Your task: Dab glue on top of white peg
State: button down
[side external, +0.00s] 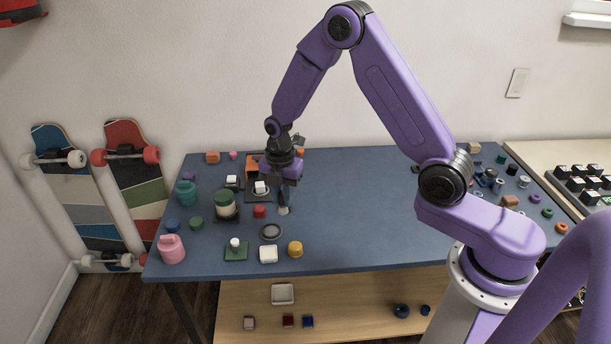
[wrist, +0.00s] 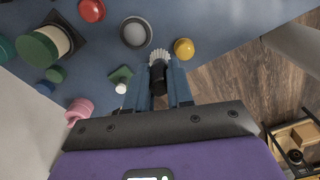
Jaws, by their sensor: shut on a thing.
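The white peg (side external: 235,242) stands upright on a green square plate (side external: 236,254) at the table's front left. The peg also shows in the wrist view (wrist: 121,88), left of my fingers, on its green plate (wrist: 122,75). My gripper (side external: 285,193) is shut on a brush with a black handle (wrist: 158,78) and pale bristles (wrist: 159,56). In the side view the pale brush tip (side external: 283,210) points down, behind and right of the peg and apart from it. I cannot tell if the bristles carry glue. A grey round dish (side external: 271,231) lies between brush and peg.
A white block (side external: 268,254) and yellow piece (side external: 295,249) stand right of the peg. A red piece (side external: 259,211) is close left of the brush. A green-topped jar (side external: 226,206) and pink container (side external: 171,248) stand left. The table's middle right is clear.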

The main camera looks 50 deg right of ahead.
jog(key=s+a+f, duration=0.1)
jog(key=a+f, duration=0.1)
jog(key=a, duration=0.6)
jog(key=shift+d+f, duration=0.15)
jog(key=shift+f, duration=1.2)
jog(key=shift+d+f, duration=0.15)
jog(key=shift+f, duration=1.2)
jog(key=shift+s+f, duration=0.1)
jog(key=shift+f, duration=0.55)
jog(key=shift+r, duration=0.15)
notch_tip(320, 180, up, 7)
dwell(0.6)
dwell(0.4)
